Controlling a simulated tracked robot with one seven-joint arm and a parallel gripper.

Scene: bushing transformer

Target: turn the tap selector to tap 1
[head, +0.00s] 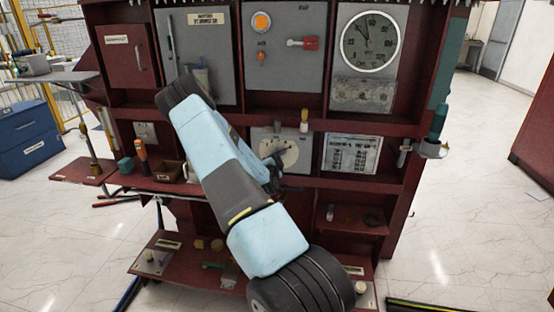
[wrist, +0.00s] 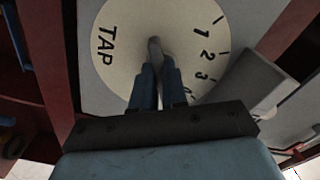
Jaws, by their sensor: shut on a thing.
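The tap selector dial (wrist: 112,72) is a round pale plate marked TAP on its left side in the wrist view. The numbers 1, 2 and 3 run down its right side, and any lower ones are hidden or unclear. A narrow grey selector handle (wrist: 154,46) stands at the dial's middle. My gripper (wrist: 158,82) is shut on this handle, with one blue-grey finger on each side. The number that the handle points to cannot be told. In the head view the dial (head: 293,152) is partly hidden behind my gripper (head: 274,160) and arm.
A dark red cabinet frame (head: 310,122) surrounds the dial panel. A grey block (wrist: 248,82) lies close right of the dial.

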